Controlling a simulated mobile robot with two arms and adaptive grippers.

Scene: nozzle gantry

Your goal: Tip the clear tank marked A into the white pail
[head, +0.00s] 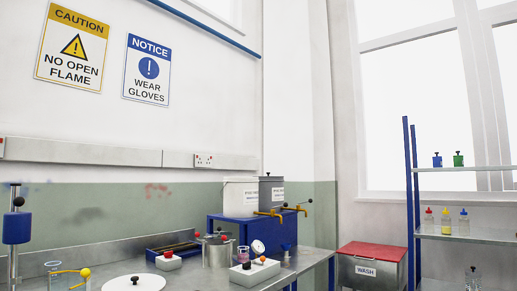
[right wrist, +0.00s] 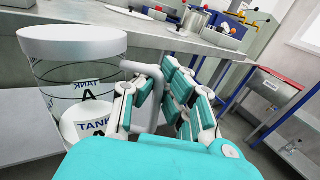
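The clear tank marked A (right wrist: 47,72) is at the left of the right wrist view, with a white band at its top. "TANK A" labels show on it, one of them reversed. A pale handle (right wrist: 153,118) stands out from its right side. My right gripper (right wrist: 157,88) has its teal-padded fingers on both sides of this handle and looks shut on it; the exact contact is partly hidden. My left gripper is not in view.
The steel bench (right wrist: 228,49) runs behind the tank, with a metal pot (head: 216,252) and small items on it. A red-lidded wash bin (head: 371,262) stands beyond it, by a blue-framed shelf (head: 480,236) with bottles. Open floor shows right of the gripper.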

